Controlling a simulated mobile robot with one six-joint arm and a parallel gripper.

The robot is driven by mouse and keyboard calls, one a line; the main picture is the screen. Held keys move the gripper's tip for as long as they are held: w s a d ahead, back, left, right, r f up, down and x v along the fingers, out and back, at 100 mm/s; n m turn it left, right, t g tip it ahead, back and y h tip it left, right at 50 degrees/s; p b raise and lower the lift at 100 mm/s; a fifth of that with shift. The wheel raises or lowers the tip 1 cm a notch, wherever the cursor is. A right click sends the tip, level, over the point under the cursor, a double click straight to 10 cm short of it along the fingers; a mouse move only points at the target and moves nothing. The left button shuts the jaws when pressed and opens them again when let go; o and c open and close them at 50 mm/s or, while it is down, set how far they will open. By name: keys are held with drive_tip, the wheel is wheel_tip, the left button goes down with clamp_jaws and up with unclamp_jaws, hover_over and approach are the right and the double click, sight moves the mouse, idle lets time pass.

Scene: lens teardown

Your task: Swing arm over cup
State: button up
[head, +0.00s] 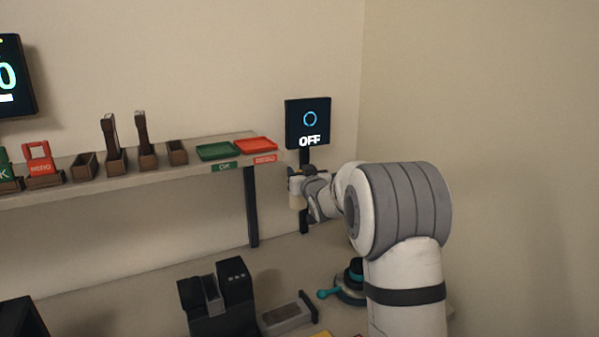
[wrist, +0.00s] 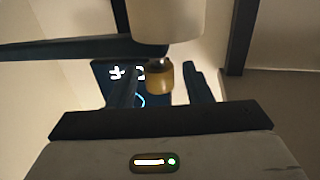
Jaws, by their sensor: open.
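My gripper (wrist: 159,90) is open. In the wrist view its two dark fingers show to the left and right of a small tan knob (wrist: 160,79), with gaps at both sides. A pale cylinder (wrist: 166,20) sits by the knob, along a dark bar (wrist: 70,47) that looks like the swing arm. In the head view the pale cylinder (head: 296,195) is beside the post, at my gripper's end. A dark round fixture with a teal ring and handle (head: 335,293) stands on the bench, partly behind my arm. I cannot tell whether it is the cup.
A screen reading OFF (head: 307,123) stands on the dark post (head: 304,222). A shelf (head: 130,178) to the left holds green (head: 217,151) and red (head: 255,145) trays and several wooden holders. A black device (head: 218,298) and a grey block (head: 286,317) stand on the bench.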

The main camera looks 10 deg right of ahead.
clamp_jaws()
idle(0.5)
drive_tip(key=shift+a, duration=0.1)
